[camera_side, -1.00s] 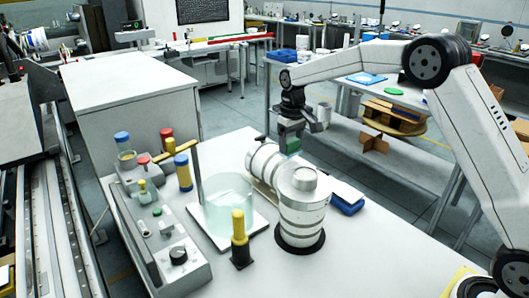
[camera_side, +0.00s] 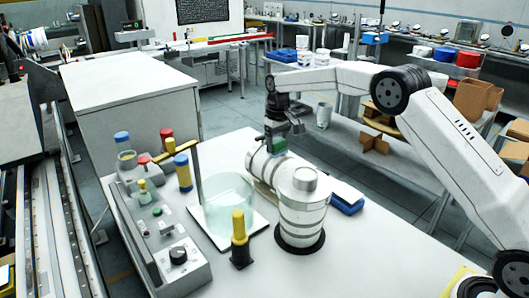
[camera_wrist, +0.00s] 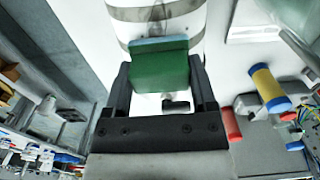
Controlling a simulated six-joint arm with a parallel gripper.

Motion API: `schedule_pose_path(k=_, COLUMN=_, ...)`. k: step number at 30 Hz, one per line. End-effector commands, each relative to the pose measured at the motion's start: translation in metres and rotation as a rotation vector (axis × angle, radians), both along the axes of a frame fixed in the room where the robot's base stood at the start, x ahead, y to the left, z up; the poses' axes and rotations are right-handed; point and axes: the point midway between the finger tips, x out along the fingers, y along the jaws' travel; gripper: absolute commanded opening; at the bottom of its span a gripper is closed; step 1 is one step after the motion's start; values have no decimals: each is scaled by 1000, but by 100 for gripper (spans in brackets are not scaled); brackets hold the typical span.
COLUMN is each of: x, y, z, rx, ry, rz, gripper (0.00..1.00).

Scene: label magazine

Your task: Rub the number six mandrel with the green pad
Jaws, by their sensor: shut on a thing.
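My gripper (camera_side: 279,137) is shut on the green pad (camera_side: 279,147), pointing down. In the wrist view the pad (camera_wrist: 160,70) sits between both fingers, with a pale blue layer along its far edge. A white cylinder with grey bands (camera_side: 262,163) lies on its side on the table, and the pad is at its upper far part. I cannot tell whether they touch. The cylinder also shows beyond the pad in the wrist view (camera_wrist: 158,14). A similar cylinder (camera_side: 301,215) stands upright on a black base in front. I can read no number on either.
A grey control box (camera_side: 168,245) and a blue-and-yellow container (camera_side: 183,172) are farther left. A blue box (camera_side: 347,205) lies right.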

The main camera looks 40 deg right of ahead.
Motion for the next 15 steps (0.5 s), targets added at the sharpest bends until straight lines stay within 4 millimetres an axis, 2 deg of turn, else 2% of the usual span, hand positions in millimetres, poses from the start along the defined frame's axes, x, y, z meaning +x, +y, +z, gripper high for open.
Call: schedule_pose_path(k=15, x=15, y=0, z=1, rx=0, ry=2, rz=0, gripper=26)
